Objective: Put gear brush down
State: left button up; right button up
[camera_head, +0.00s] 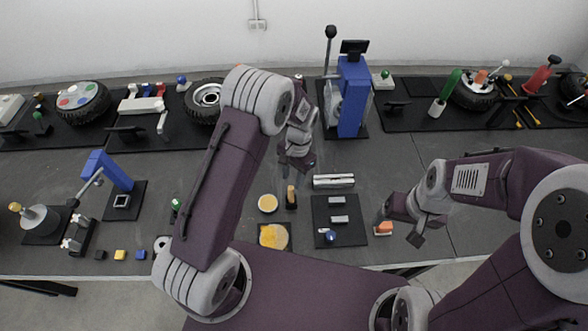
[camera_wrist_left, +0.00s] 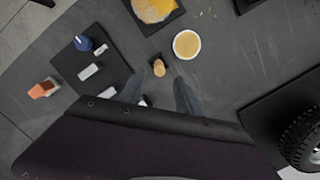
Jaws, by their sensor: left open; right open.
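What looks like the gear brush, a small upright piece with a tan wooden top (camera_head: 291,195), stands on the grey table near the front middle. In the left wrist view its round tan end (camera_wrist_left: 158,67) shows just beyond and between my fingertips. My left gripper (camera_head: 297,168) is open and empty, a little behind the brush in the head view; its fingers (camera_wrist_left: 162,85) point toward it without visibly holding it. My right gripper (camera_head: 402,232) is open, low at the right, close to an orange and white block (camera_head: 383,229). The brush's lower part is hard to make out.
A round dish of yellowish content (camera_head: 267,203) stands left of the brush, with a yellow part on a black mat (camera_head: 274,237) in front. A black mat with grey blocks (camera_head: 321,213) lies to the right. A silver bar piece (camera_head: 334,181) and blue press (camera_head: 352,95) are behind.

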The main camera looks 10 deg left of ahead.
pick_arm(q)
jog(key=s+a+r+n+t, duration=0.2)
jog(key=s+a+r+n, duration=0.15)
jog(key=s+r, duration=0.5)
jog(key=s+a+n+h+b, duration=0.1)
jog(key=s+a+n+b, duration=0.1)
jog(key=s, duration=0.3)
jog(key=shift+s+a+t, duration=0.25)
jog(key=shift+a+t, duration=0.1)
jog(key=shift+t, duration=0.05)
jog(key=shift+f+n, duration=0.1)
jog(key=shift+n, duration=0.15)
dwell(0.6)
